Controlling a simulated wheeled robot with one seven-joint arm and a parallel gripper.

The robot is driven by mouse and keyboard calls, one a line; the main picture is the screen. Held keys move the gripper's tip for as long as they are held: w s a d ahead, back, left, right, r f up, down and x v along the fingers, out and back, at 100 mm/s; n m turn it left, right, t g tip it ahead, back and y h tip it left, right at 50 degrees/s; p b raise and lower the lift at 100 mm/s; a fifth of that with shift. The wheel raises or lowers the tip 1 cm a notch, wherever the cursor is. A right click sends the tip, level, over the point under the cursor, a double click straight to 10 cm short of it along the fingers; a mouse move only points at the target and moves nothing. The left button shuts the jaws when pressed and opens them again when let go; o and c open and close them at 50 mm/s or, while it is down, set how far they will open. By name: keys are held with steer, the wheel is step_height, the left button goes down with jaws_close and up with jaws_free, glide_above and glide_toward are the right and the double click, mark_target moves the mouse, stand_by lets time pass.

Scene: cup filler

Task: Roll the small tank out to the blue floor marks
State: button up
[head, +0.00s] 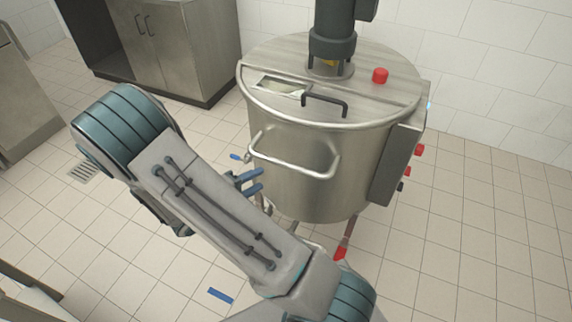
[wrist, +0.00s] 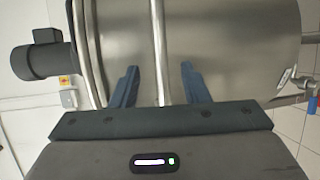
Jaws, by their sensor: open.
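The small tank (head: 310,185) is a round steel vessel with a lid, a dark motor on top and a bent tube push handle (head: 290,168) on its near side. My gripper (head: 249,183) is open, with blue fingers, close to the tank's near left side below the handle's left end. In the wrist view, a vertical tube (wrist: 159,50), which looks like the handle, runs between the open fingers (wrist: 160,88); I cannot tell whether they touch it. A blue floor mark (head: 220,295) lies at the lower middle. A red caster part (head: 340,253) shows under the tank; other casters are mostly hidden.
Steel cabinets (head: 160,45) stand against the back wall at the left. A floor drain (head: 83,172) lies at the left. A box with red knobs (head: 398,165) is on the tank's right side. Tiled floor (head: 450,260) is clear at the right and front.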

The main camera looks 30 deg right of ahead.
mark_target(286, 165)
steer(key=p+x, duration=0.1)
steer(key=x, duration=1.1)
jaws_close()
